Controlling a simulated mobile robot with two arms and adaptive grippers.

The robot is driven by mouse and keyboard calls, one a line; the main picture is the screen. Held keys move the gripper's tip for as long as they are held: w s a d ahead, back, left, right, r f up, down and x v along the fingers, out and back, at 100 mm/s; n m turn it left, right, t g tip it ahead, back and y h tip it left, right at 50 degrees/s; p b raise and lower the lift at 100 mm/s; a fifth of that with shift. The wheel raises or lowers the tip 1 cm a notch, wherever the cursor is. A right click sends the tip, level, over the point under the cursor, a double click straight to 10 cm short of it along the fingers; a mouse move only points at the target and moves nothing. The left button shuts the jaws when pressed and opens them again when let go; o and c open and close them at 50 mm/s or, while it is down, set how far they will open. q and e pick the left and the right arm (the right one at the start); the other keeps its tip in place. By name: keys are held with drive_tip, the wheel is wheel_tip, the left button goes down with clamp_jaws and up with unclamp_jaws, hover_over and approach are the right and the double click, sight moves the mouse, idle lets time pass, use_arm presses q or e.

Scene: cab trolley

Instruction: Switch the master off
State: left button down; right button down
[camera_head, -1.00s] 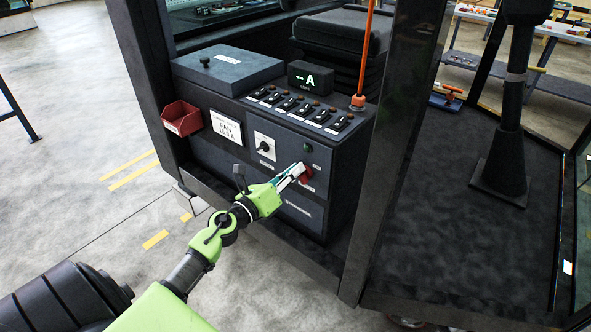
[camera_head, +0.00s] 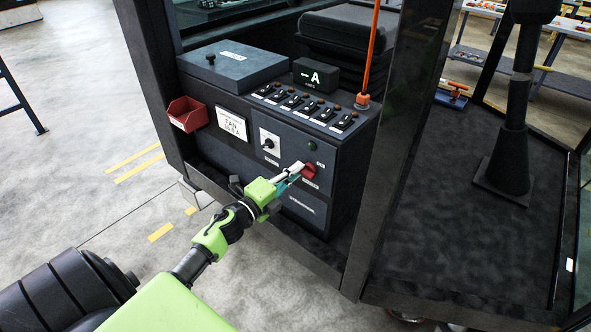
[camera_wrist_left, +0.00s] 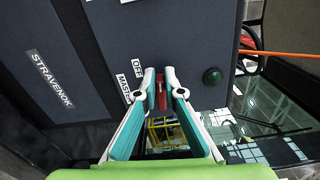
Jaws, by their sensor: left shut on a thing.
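The red master switch (camera_head: 310,171) is on the front of the dark control console, at the lower right of its panel. My left gripper (camera_head: 299,173) reaches it from the lower left. In the left wrist view the red handle of the switch (camera_wrist_left: 161,92) lies between the fingers of my left gripper (camera_wrist_left: 161,78), which are shut on it. The labels "OFF" and "MASTER" (camera_wrist_left: 125,88) show beside the fingers. Part of the switch is hidden by the fingers. My right gripper is not in view.
A dark green lamp (camera_head: 311,146) sits above the switch. A white-plated selector knob (camera_head: 269,145), a fan card (camera_head: 231,123) and a red bin (camera_head: 187,114) are to the left. Rocker switches (camera_head: 309,108) and an "A" display (camera_head: 316,75) are on top. A cab post (camera_head: 385,150) stands to the right.

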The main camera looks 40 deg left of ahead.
use_arm(q)
drive_tip(key=shift+f+n, duration=0.2)
drive_tip(key=shift+n, duration=0.4)
drive_tip(key=c, duration=2.1)
unclamp_jaws()
drive_tip(key=shift+c, duration=0.2)
drive_tip(key=s+a, duration=0.1)
drive_tip(key=s, duration=1.1)
